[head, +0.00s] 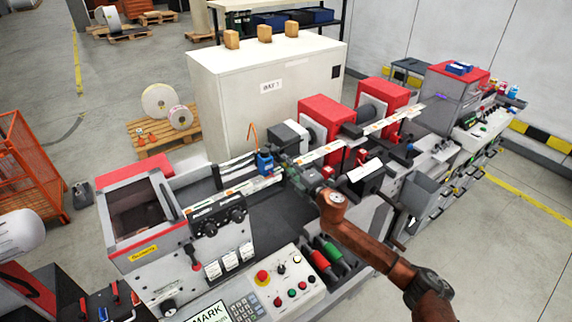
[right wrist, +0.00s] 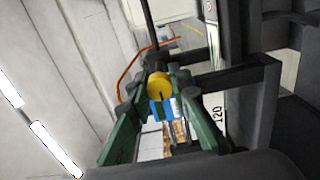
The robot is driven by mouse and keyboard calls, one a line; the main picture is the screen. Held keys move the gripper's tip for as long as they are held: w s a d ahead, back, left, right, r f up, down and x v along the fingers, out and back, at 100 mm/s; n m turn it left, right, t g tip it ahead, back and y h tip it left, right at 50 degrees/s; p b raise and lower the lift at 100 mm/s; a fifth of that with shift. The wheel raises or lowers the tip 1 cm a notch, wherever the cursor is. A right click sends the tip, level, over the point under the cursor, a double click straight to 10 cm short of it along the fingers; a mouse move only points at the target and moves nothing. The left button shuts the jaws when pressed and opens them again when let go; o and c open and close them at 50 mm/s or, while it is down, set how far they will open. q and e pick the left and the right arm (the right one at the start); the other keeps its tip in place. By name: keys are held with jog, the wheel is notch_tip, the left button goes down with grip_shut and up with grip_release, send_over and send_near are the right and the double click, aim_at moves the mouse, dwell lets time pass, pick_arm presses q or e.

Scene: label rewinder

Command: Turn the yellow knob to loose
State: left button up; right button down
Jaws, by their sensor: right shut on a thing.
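The yellow knob (right wrist: 159,88) shows in the right wrist view as a round yellow piece in front of a blue block. The blue block (right wrist: 160,108) also shows in the head view (head: 265,162), on the label rewinder (head: 250,195). My right gripper (right wrist: 160,78), with green fingers, is shut on the yellow knob, one finger on each side. In the head view my right gripper (head: 292,172) is just right of the blue block, and the yellow knob cannot be made out there. My left gripper is not in view.
A grey-white cabinet (head: 265,100) stands behind the machine. A control panel (head: 285,283) with buttons is at the front, near red and green rollers (head: 325,255). An orange wire cage (head: 30,175) is at left. A thin orange tube (right wrist: 135,65) curves near the fingers.

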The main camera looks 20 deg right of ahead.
jog(key=c, duration=1.7)
grip_release()
jog(key=shift+f, duration=0.1)
jog(key=shift+c, duration=0.2)
jog(key=shift+s, duration=0.1)
jog(key=shift+s+d, duration=0.1)
jog(key=shift+s, duration=0.1)
jog(key=v, duration=0.7)
jog(key=shift+s, duration=0.25)
